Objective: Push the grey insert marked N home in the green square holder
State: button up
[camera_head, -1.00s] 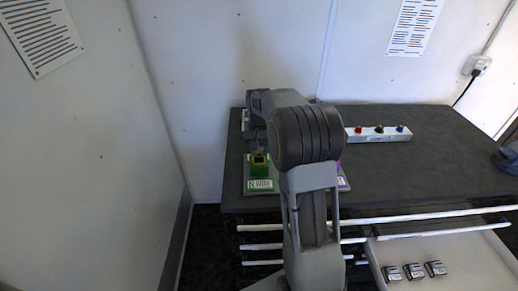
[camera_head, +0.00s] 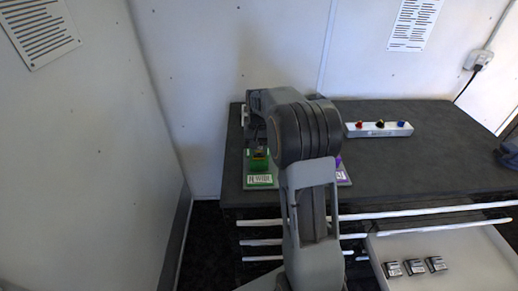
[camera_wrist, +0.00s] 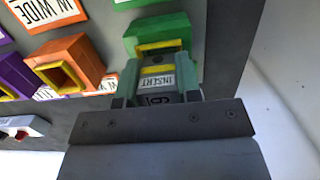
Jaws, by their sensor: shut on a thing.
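The green square holder (camera_head: 260,163) stands on a green base plate at the table's left end, with a yellow-rimmed mouth. In the wrist view the green holder (camera_wrist: 158,28) is at the top centre. My gripper (camera_wrist: 157,97) is shut on a grey insert (camera_wrist: 157,98), which has a yellow band and a white label reading INSERT. The insert is lined up with the holder, at or just at its mouth; I cannot tell how deep it sits. Its letter is not clear. In the head view, my gripper (camera_head: 257,143) is directly above the holder, largely behind my arm.
An orange holder (camera_wrist: 70,65) and a purple holder (camera_wrist: 20,75) stand beside the green one. A white strip with coloured knobs (camera_head: 379,129) lies further right on the table. Several small grey blocks (camera_head: 414,267) sit in a tray below. The wall is close on the left.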

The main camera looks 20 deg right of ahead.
jog(key=o, duration=1)
jog(key=shift+o, duration=0.6)
jog(key=shift+o, duration=1.1)
jog(key=shift+r, duration=0.1)
jog(key=shift+r+p, duration=2.6)
jog(key=shift+r, duration=0.35)
jog(key=shift+c, duration=0.2)
